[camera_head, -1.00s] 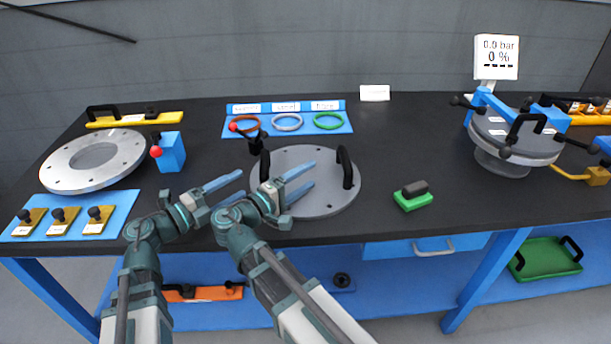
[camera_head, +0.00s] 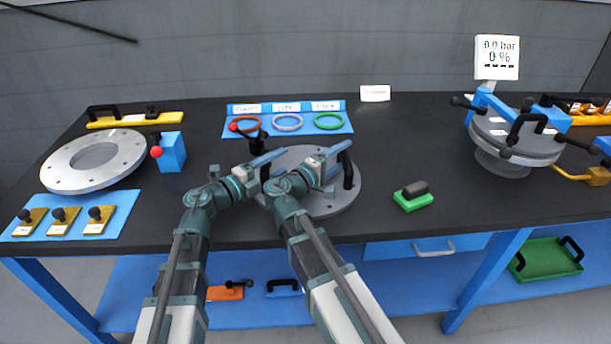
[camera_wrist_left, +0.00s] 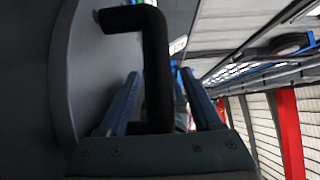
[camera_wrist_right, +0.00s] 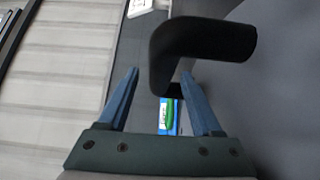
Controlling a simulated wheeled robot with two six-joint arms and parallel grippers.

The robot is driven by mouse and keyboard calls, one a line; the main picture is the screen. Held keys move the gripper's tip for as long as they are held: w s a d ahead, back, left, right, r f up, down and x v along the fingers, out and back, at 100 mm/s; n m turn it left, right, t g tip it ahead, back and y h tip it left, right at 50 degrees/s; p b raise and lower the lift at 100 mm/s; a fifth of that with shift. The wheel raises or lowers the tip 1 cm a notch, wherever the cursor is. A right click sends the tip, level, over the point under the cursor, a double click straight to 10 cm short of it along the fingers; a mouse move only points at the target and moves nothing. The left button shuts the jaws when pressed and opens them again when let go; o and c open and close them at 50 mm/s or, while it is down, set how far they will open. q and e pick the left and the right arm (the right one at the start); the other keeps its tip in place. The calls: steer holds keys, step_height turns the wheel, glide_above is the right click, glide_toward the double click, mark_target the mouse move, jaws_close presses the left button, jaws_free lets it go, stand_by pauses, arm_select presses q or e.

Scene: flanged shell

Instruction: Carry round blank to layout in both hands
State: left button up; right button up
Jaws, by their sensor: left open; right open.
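The round blank is a grey disc (camera_head: 318,207) with two black handles, lying flat on the dark bench top. My left gripper (camera_head: 262,162) is at its left handle. In the left wrist view that black handle (camera_wrist_left: 155,65) stands between the open fingers (camera_wrist_left: 160,100). My right gripper (camera_head: 335,160) is at the right handle (camera_head: 348,171). In the right wrist view that handle (camera_wrist_right: 195,50) stands between or just beyond the open fingers (camera_wrist_right: 165,95). Neither gripper is closed on a handle. My arms hide part of the disc. I cannot tell which place is the layout.
A silver flanged ring (camera_head: 62,172) and a blue block with a red knob (camera_head: 171,152) are at the left. Coloured rings lie on a blue mat (camera_head: 270,127) behind the disc. A green-based block (camera_head: 413,203) is to the right. A clamped vessel (camera_head: 500,140) stands far right.

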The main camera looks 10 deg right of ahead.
arm_select(q)
jaws_close()
arm_select(e)
jaws_close()
stand_by(1.2)
